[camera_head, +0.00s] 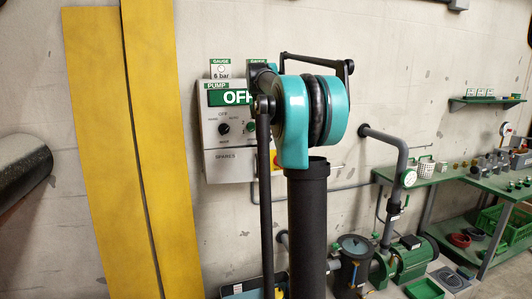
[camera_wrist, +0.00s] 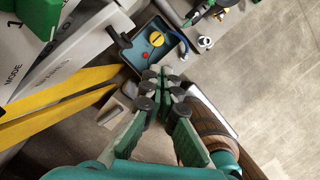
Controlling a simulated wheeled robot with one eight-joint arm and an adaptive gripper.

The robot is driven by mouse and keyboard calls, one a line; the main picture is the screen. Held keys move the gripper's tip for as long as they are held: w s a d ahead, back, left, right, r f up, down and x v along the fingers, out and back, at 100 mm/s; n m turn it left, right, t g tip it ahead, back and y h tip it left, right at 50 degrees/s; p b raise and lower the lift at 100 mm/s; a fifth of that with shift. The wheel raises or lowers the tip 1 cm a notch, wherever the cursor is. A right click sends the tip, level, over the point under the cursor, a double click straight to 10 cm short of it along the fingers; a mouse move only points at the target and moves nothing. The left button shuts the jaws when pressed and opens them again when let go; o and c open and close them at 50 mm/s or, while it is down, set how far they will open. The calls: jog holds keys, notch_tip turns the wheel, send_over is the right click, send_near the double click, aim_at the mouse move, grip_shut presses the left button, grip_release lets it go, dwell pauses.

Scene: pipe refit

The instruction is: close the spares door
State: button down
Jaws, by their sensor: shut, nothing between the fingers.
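The spares door (camera_head: 228,163) is the pale lower part of the white pump panel on the wall, marked SPARES. In the wrist view, the panel's MODE face (camera_wrist: 14,76) shows at the left, steeply tilted. My gripper (camera_wrist: 163,72) is shut and empty, its fingertips together, to the right of the panel in that view. I see no contact with the door. The head view does not show the gripper clearly, as my arm stands in front.
Tall yellow boards (camera_head: 110,150) lean on the wall left of the panel. A pump (camera_head: 405,260) and pipes stand to the right, by a green bench (camera_head: 480,187). A dark teal tray (camera_wrist: 150,55) with a yellow disc lies beyond my fingertips in the wrist view.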

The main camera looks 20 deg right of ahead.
jog(key=s+f+m+t, duration=0.2)
jog(key=m+t, duration=0.2)
jog(key=m, duration=0.9)
jog(key=s+f+m+t, duration=0.2)
jog(key=f+m+t, duration=0.1)
jog(key=m, duration=1.1)
jog(key=w+d+f, duration=0.1)
jog(key=w+f, duration=0.5)
jog(key=w, duration=0.5)
jog(key=shift+d+f+y, duration=0.15)
jog(key=shift+d+y, duration=0.05)
jog(key=shift+y, duration=0.1)
jog(key=shift+w, duration=0.15)
